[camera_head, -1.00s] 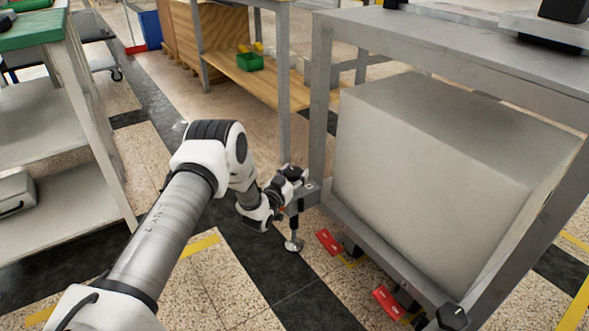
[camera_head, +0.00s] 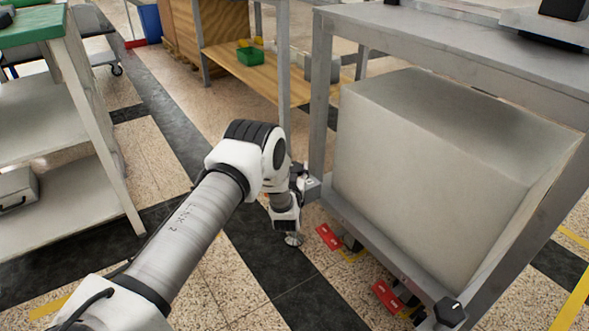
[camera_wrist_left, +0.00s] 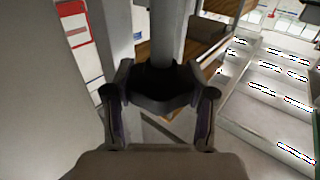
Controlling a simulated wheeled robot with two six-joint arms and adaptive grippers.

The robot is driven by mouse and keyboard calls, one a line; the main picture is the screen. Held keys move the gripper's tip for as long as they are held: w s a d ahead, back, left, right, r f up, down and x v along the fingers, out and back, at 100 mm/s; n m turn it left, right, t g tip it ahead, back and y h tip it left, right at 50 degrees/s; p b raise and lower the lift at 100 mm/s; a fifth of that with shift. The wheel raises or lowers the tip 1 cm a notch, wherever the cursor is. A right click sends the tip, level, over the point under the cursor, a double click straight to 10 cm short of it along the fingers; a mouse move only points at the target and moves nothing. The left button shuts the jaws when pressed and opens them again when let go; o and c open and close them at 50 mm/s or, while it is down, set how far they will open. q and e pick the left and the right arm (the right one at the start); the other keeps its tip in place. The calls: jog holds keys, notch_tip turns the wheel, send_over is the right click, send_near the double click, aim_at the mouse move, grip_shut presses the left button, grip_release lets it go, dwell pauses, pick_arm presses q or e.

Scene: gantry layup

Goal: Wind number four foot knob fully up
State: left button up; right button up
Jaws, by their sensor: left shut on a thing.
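My left gripper (camera_wrist_left: 161,90) is shut on a black foot knob (camera_wrist_left: 163,78), with one finger on each side of it in the left wrist view. In the head view my left wrist partly hides the gripper and knob at the far left corner of the grey steel frame (camera_head: 317,190). The round foot pad (camera_head: 294,239) shows below my wrist, at the floor; most of its stem is hidden. I cannot tell whether the pad touches the floor. Another black knob (camera_head: 450,312) stands at the frame's near corner. My right gripper is not in view.
A large grey block (camera_head: 430,170) fills the frame's lower level. Red pedals (camera_head: 328,237) (camera_head: 386,297) stick out low along its left side. A shelf unit (camera_head: 95,170) stands at left. A wooden bench shelf (camera_head: 255,75) with a green bin is behind. The floor between is clear.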

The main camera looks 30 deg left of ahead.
pick_arm(q)
jog(key=o, duration=1.2)
